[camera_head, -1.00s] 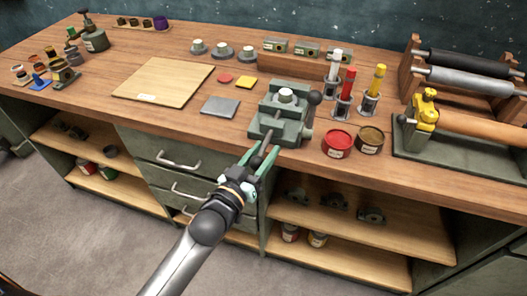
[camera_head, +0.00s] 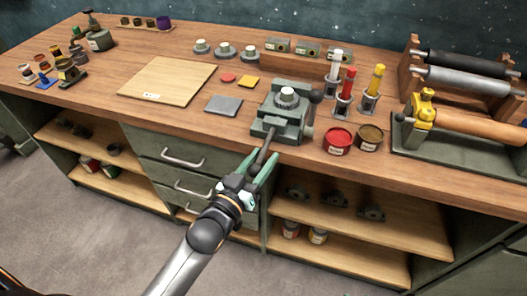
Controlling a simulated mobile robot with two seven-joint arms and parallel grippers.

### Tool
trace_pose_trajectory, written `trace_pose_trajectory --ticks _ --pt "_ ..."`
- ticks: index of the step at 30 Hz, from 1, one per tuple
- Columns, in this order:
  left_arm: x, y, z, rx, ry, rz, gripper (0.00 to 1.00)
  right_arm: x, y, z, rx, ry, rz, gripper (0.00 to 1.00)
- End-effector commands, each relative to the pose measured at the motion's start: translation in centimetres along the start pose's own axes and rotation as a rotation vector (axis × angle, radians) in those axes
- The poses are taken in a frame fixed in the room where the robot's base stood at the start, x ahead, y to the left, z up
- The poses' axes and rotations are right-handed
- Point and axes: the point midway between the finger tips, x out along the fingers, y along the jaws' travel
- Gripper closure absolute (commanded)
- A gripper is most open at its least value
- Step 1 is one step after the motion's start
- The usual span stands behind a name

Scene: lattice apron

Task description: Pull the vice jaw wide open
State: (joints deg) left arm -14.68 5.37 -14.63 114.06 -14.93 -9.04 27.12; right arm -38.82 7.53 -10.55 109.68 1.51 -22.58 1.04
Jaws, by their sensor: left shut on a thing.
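The green-grey vice (camera_head: 283,112) stands at the front edge of the wooden workbench, with a pale round piece on top. A dark bar (camera_head: 264,146) sticks out from its front, over the edge and towards me. My left gripper (camera_head: 262,168) is in front of the bench, below the vice. Its green fingers lie on either side of the bar and are shut on it. The fingers partly hide the bar's near end. How far the jaw stands open is hard to tell from this angle. My right gripper is not in view.
A red tin (camera_head: 338,141) and a brown tin (camera_head: 370,138) stand right of the vice. A dark ball-ended lever (camera_head: 315,97) rises at its right side. A grey plate (camera_head: 223,105) and a wooden board (camera_head: 166,80) lie to the left. Drawers (camera_head: 180,155) and open shelves are below.

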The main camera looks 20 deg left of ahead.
Motion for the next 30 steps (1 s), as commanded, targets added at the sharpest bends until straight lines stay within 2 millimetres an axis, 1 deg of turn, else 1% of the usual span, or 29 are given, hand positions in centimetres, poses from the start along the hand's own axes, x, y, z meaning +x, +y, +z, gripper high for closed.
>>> trace_pose_trajectory --ticks 7,8,14,15,23,26,30 --pt "0.0 0.2 -0.1 -0.003 0.005 0.006 1.00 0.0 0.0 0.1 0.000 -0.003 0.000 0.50" --pt "0.0 0.2 -0.1 -0.003 0.005 0.006 0.51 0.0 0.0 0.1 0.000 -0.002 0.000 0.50" --pt "0.0 0.1 -0.1 -0.002 0.004 0.003 0.29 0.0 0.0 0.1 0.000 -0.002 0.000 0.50" --pt "0.0 0.1 -0.1 -0.002 0.004 0.003 0.27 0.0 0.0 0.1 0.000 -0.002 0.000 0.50" --pt "-0.1 0.1 -0.1 -0.001 0.003 0.001 0.27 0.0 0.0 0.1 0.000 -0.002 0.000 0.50" --pt "-0.7 0.0 -0.1 -0.001 0.003 0.001 0.27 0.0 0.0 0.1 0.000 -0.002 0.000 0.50" --pt "-2.5 0.0 0.1 -0.001 0.001 0.001 0.27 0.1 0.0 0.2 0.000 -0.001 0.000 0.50"
